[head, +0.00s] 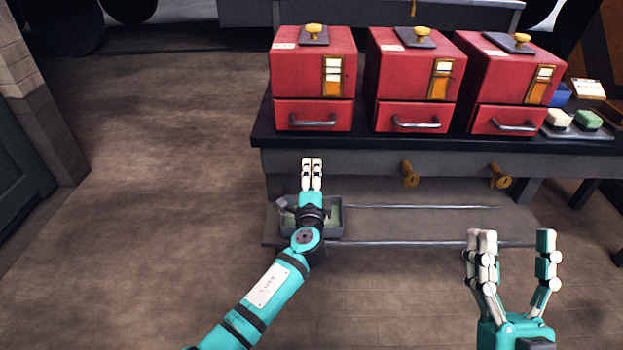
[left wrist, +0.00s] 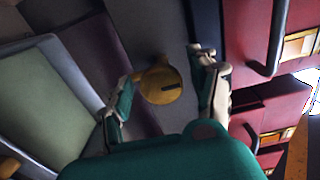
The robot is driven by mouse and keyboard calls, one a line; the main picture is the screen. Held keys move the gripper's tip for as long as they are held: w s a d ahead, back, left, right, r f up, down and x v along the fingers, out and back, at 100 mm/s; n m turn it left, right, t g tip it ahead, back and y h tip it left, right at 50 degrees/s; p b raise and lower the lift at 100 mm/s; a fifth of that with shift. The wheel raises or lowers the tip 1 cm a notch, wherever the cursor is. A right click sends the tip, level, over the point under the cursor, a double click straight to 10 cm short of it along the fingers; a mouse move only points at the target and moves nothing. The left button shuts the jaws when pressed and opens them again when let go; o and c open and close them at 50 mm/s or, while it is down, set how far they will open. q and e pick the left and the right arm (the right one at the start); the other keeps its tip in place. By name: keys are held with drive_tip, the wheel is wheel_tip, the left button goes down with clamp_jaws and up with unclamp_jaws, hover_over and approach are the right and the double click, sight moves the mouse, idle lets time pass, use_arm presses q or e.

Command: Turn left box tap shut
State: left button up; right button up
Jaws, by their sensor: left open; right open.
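Three red boxes stand in a row on the dark bench; the left box (head: 313,75) is the one above my left gripper. My left gripper (head: 311,173) is in front of the bench edge below it. The gripper hides this tap in the head view. My right gripper (head: 514,250) is open and empty at the lower right.
Two more yellow taps, a middle one (head: 409,174) and a right one (head: 499,176), stick out from the bench front. A grey tray (head: 335,231) sits on the low shelf under my left gripper. Open floor lies to the left.

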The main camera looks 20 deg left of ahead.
use_arm(q)
drive_tip(key=v, duration=1.2)
